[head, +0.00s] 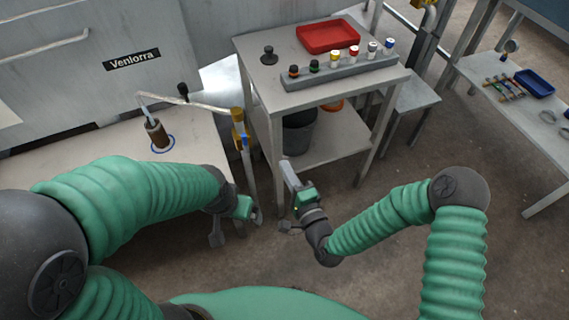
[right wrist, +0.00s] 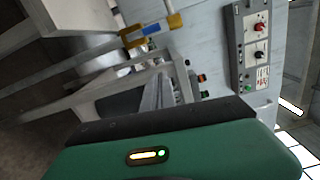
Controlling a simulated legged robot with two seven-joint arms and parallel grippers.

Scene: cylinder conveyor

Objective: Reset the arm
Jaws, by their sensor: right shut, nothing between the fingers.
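My right gripper (head: 291,176) shows in the head view, in front of the near edge of the wheeled-style table. It is shut and empty, with its green housing (head: 306,196) behind the grey finger end. My left gripper (head: 240,212) is at the lower left of centre, apart from the table. Its finger gap is not clear. In the right wrist view my green housing (right wrist: 170,150) fills the bottom, and the fingertips do not show.
The table (head: 265,88) bears a red tray (head: 328,37) and a grey rack (head: 345,73) with several colour-capped cylinders. A brown cylinder (head: 157,133) stands on the left bench (head: 100,155). A side table (head: 530,135) holds a blue tray (head: 535,83). Open floor lies between.

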